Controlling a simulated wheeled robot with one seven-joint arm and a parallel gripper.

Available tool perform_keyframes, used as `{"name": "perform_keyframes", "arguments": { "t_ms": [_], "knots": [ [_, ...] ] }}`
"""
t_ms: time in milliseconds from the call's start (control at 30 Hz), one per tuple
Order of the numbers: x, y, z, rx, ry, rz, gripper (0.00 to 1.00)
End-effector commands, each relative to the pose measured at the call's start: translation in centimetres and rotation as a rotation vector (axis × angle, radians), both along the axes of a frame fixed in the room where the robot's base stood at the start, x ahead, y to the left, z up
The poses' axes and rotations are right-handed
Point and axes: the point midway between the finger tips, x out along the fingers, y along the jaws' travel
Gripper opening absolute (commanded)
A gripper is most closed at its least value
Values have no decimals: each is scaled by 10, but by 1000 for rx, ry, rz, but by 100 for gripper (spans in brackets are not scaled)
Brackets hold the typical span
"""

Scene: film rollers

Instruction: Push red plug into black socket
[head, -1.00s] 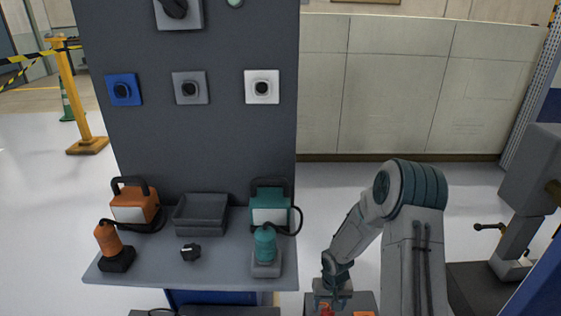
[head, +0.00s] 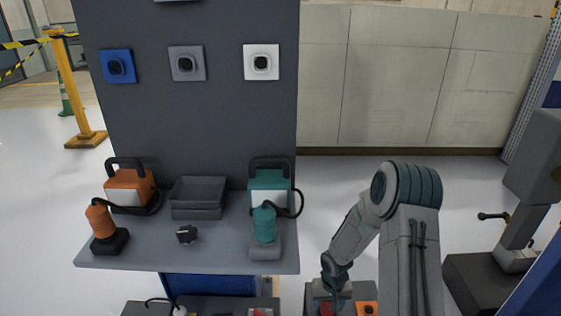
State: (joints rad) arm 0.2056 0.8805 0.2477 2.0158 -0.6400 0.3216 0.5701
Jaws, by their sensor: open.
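My gripper (head: 331,294) hangs low at the bottom right of the head view, over a dark grey surface. Its fingers are small and partly hidden. A small red thing (head: 327,307) shows just under it; I cannot tell whether it is the red plug or whether the fingers touch it. Another small red part (head: 260,312) shows on the low shelf at the bottom edge. Three plates with black round sockets are on the upright panel: blue (head: 117,66), grey (head: 187,64) and white (head: 261,62). I cannot tell which is the black socket.
A grey worktop (head: 215,255) holds an orange device (head: 131,187), a teal device (head: 269,190), a grey bin (head: 198,198) and a small black knob-like part (head: 187,234). An orange part (head: 367,308) lies right of my gripper. A grey machine (head: 525,200) stands at far right.

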Motion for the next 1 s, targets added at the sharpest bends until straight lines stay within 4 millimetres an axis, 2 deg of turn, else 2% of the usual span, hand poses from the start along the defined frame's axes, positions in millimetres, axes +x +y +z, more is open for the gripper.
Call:
{"name": "perform_keyframes", "arguments": {
  "t_ms": [33,200,1000],
  "knots": [
    [0,0,-13,0,0,1,62],
    [0,0,-25,0,-1,0,62],
    [0,0,-26,0,0,2,62]
  ]
}}
